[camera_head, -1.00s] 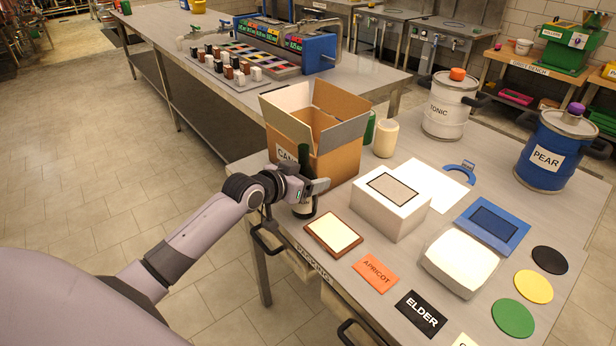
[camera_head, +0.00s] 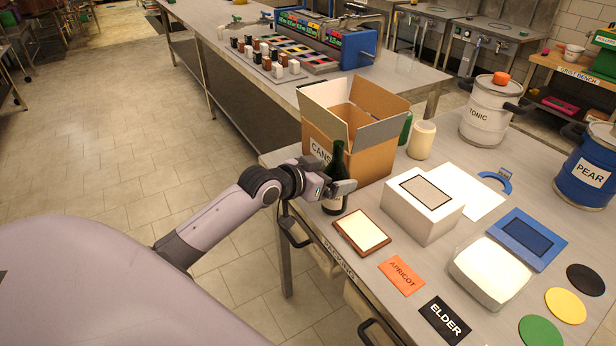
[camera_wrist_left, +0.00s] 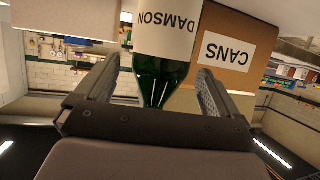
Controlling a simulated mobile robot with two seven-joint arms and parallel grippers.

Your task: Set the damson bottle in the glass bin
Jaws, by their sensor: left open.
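The damson bottle (camera_head: 336,164) is dark green with a white label and stands upright at the table's near left edge, in front of the carton. In the left wrist view, the bottle (camera_wrist_left: 160,78) appears upside down, its label reading DAMSON. My left gripper (camera_head: 340,187) is at the bottle; in the wrist view its open fingers (camera_wrist_left: 158,84) lie on either side of the bottle's neck and shoulder, with gaps visible. The gripper hides part of the bottle in the head view. I see no bin marked glass. My right gripper is out of view.
An open carton marked CANS (camera_head: 368,150) stands close behind the bottle. A brown-framed pale pad (camera_head: 362,232), a white box (camera_head: 420,212) and an orange APRICOT card (camera_head: 402,277) lie to the right. TONIC (camera_head: 488,112) and PEAR (camera_head: 588,170) drums stand further back.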

